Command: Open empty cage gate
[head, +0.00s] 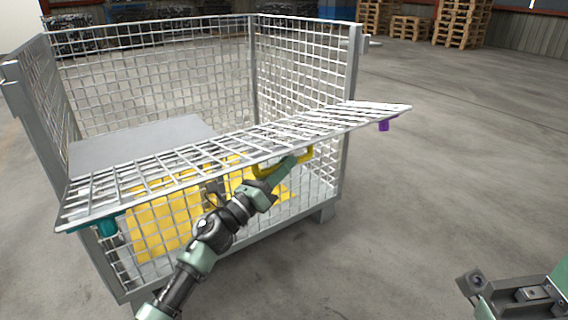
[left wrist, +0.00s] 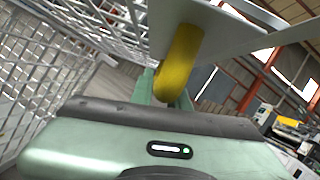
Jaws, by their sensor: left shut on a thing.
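A teal latch (head: 107,225) and a purple latch (head: 384,125) sit at the gate's two ends. My right gripper (head: 520,296) is at the lower right, cut off by the frame.
A yellow panel (head: 150,225) shows behind the lower front mesh. Wooden pallets (head: 460,22) are stacked at the back right, and a blue container (head: 337,10) stands behind the cage. The concrete floor right of the cage is clear.

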